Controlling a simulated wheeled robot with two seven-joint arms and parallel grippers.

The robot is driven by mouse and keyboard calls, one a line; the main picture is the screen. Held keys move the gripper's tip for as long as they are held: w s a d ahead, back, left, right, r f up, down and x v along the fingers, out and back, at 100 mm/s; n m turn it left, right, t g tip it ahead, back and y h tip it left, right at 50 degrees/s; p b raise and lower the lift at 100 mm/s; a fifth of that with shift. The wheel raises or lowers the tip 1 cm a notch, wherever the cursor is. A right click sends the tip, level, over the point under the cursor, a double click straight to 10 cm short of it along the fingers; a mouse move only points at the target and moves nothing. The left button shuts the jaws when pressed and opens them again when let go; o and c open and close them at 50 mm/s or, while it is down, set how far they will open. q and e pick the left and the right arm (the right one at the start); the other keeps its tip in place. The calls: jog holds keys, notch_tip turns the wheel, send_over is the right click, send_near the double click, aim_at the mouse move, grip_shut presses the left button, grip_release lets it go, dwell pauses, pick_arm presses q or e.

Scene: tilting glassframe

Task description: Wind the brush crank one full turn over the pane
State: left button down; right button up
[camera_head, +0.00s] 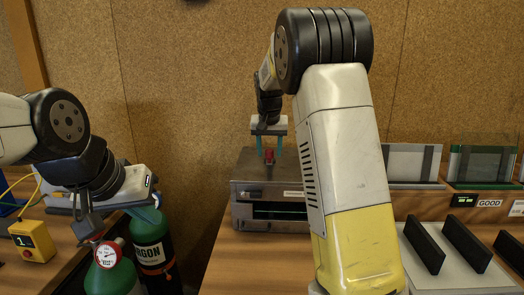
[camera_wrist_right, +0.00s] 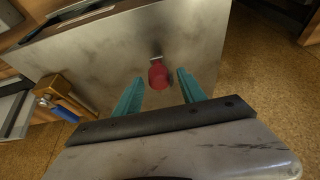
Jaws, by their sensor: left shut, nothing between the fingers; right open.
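A red knob (camera_head: 268,156), probably the crank's handle, stands on top of a grey metal box (camera_head: 246,190). In the right wrist view the red knob (camera_wrist_right: 157,75) sits on a small metal stub on the box's flat top (camera_wrist_right: 100,60). My right gripper (camera_head: 269,153) is open, pointing down, with its teal fingers on either side of the knob; in the wrist view gaps show between knob and fingers. The box's front has a dark slot with a green line inside; I cannot tell whether this is the pane. My left gripper (camera_head: 88,230) is shut and empty at the left, away from the box.
Green gas cylinders (camera_head: 152,250), one with a gauge (camera_head: 107,254), stand below my left arm. A yellow button box (camera_head: 36,241) is at far left. At right, framed panes (camera_head: 480,165) stand behind a rack with dark upright plates (camera_head: 465,243). My right arm hides the box's right side.

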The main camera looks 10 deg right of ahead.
jog(key=shift+f, duration=0.15)
grip_shut()
dwell(1.4)
